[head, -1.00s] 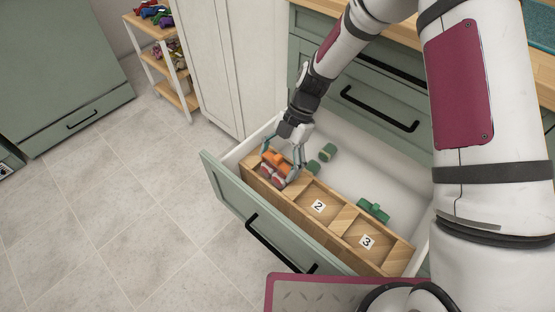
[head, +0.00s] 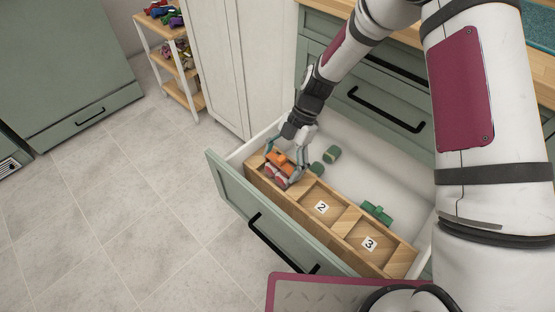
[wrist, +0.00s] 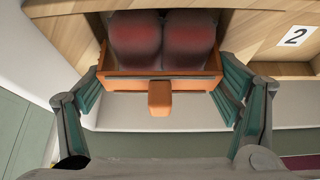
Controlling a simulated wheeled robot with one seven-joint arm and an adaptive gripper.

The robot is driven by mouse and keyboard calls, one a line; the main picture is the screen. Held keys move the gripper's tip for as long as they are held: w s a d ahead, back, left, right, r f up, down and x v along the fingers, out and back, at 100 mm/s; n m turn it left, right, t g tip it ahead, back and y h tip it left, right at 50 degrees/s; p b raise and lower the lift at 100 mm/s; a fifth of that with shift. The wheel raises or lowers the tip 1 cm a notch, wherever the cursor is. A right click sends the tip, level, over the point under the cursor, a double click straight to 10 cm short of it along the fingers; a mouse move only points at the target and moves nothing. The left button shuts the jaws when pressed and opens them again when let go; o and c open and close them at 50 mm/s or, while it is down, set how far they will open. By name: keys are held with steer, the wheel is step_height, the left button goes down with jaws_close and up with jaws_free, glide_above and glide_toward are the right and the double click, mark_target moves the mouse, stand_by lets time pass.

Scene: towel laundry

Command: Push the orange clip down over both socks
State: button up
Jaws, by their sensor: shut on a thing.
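The orange clip (head: 281,156) sits at the two red socks (head: 276,176) in the left end compartment of the wooden divider. In the wrist view the clip (wrist: 159,97) shows as an orange frame along the near side and ends of the socks (wrist: 160,40), with a block handle toward me. The sock tops stand side by side, and the clip's far side is hidden. My gripper (head: 284,167) reaches down from above.
The divider (head: 330,228) has empty compartments marked 2 and 3. Green clips lie behind it on the white drawer floor, one pair near my gripper (head: 324,160) and one farther right (head: 376,212). The drawer front (head: 235,195) stands close on the near side.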

mark_target(282, 158)
steer(key=shift+a+f+b, duration=0.15)
steer(key=shift+f+b, duration=0.05)
steer(key=shift+f, duration=0.3)
steer(key=shift+a+f+b, duration=0.15)
steer(key=shift+f+b, duration=0.05)
steer(key=shift+f, duration=0.3)
stand_by(0.3)
steer(key=o, duration=0.8)
steer(key=shift+c, duration=0.2)
steer(key=shift+r, duration=0.15)
steer(key=shift+s+d+p+v, duration=0.15)
steer(key=shift+p+v, duration=0.5)
steer(key=shift+v, duration=0.35)
steer(key=shift+s+d+p+v, duration=0.15)
steer(key=shift+p+v, duration=0.45)
steer(key=shift+v, duration=0.4)
steer(key=shift+s+d+r+p, duration=0.1)
steer(key=shift+d+r+p, duration=0.15)
steer(key=shift+r+p, duration=0.35)
steer(key=shift+a+r, duration=0.1)
steer(key=shift+r, duration=0.55)
steer(key=shift+a+r+p, duration=0.2)
steer(key=shift+r+p, duration=0.05)
steer(key=shift+p, duration=0.15)
steer(key=shift+a, duration=0.1)
